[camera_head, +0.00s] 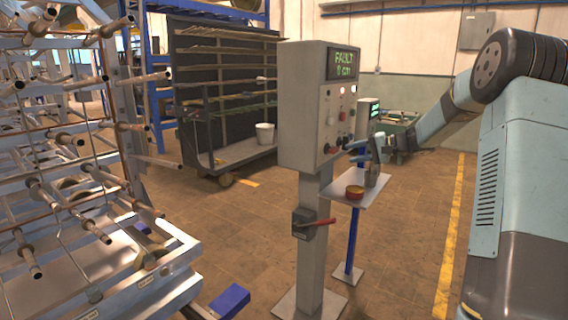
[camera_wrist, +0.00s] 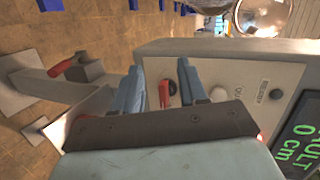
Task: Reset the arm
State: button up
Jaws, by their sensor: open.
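The grey control box (camera_head: 302,110) stands on a post, its screen (camera_head: 344,64) reading "FAULT 0 cm" in green. The screen shows partly in the wrist view (camera_wrist: 302,135). Lit lamps and several knobs sit on its face. My gripper (camera_head: 362,150) is open, in front of the lower part of that face. In the wrist view its two blue fingers (camera_wrist: 158,88) point at the panel, with a red switch (camera_wrist: 165,94) between them in the picture. I cannot tell whether they touch it.
A red lever (camera_head: 316,223) juts from the post. A pipe rack (camera_head: 75,150) fills the left. A dark cart (camera_head: 225,100) stands behind. Floor right of the stand is clear.

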jog(key=s+a+r+n+g+h, duration=0.1)
jog(key=s+a+r+h, duration=0.15)
jog(key=s, duration=0.45)
jog(key=s+a+r+n+g+h, duration=0.1)
jog(key=s+a+h, duration=0.15)
jog(key=s, duration=0.55)
jog(key=s+a+r+n+g+h, duration=0.1)
jog(key=s+a+r, duration=0.15)
jog(key=s, duration=0.45)
jog(key=s+d+f+t+h, duration=0.1)
jog(key=s+d+h, duration=0.1)
jog(key=s, duration=1.1)
jog(key=s+d+n+t+h, duration=0.1)
jog(key=s+d+h, duration=0.2)
jog(key=s, duration=1)
jog(key=shift+s+d+f+n+h, duration=0.25)
jog(key=shift+f+n+h, duration=0.1)
jog(key=shift+h, duration=0.65)
